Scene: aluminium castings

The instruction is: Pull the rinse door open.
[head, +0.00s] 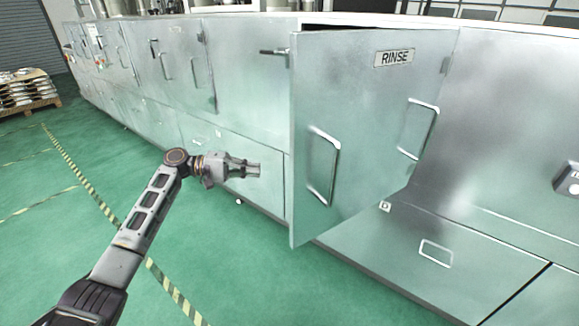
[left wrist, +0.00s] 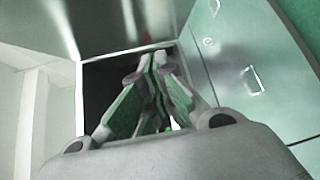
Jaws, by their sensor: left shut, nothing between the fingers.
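The rinse door (head: 365,110) is a large silver panel with a "RINSE" label near its top. It stands partly open, its left edge swung out from the machine front and its right edge at the hinge side. A dark gap shows above it. It has two bar handles, the left one (head: 323,165) and the right one (head: 420,128). My left gripper (head: 257,169) is shut and empty, left of the door's free edge and apart from the left handle in the head view. Its closed fingers (left wrist: 157,62) also show in the left wrist view. My right gripper is not in view.
A long row of silver cabinets (head: 165,65) runs to the back left. A latch (head: 273,52) sits left of the door. Lower panels (head: 470,250) lie under the door. The green floor (head: 75,195) with striped tape is clear. A pallet of castings (head: 25,90) stands far left.

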